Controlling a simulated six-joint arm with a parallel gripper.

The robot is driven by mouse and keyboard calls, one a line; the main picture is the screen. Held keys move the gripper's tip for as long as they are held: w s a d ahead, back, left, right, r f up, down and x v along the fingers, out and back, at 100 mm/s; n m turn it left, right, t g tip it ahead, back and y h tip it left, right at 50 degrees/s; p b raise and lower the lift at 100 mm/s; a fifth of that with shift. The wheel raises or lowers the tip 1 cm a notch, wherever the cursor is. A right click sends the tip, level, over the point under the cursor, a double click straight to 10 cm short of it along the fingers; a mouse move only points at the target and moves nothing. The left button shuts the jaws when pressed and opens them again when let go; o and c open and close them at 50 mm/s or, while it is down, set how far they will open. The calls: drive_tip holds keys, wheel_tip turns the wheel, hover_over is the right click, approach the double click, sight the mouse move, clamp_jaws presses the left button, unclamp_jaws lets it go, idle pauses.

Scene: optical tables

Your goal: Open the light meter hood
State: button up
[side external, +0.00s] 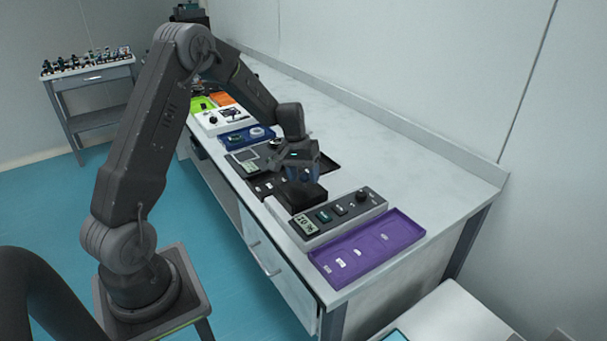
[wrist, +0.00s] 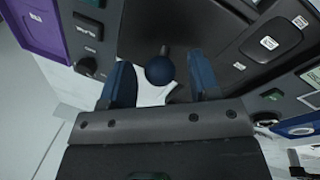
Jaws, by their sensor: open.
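A black box-like cover, seemingly the light meter hood (side external: 303,195), stands on the bench beside a grey instrument with a display (side external: 345,214). It looks closed, though its edges are hard to make out. In the wrist view its dark surface (wrist: 185,22) fills the top middle. A dark blue ball knob (wrist: 160,71) on a short stem sticks out from it. My gripper (side external: 303,177) is just above and behind the hood. In the wrist view my gripper (wrist: 160,62) is open, with the knob between its blue fingers and a gap on both sides. The gripper hides part of the hood.
A purple tray (side external: 398,233) with small pale labelled items lies at the near bench end. The bench strip toward the wall is clear.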

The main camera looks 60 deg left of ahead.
clamp_jaws()
idle(0.5)
drive_tip(key=shift+w, duration=0.1)
drive_tip(key=w, duration=1.1)
drive_tip(key=shift+w+r, duration=0.1)
drive_tip(key=shift+w, duration=0.3)
unclamp_jaws()
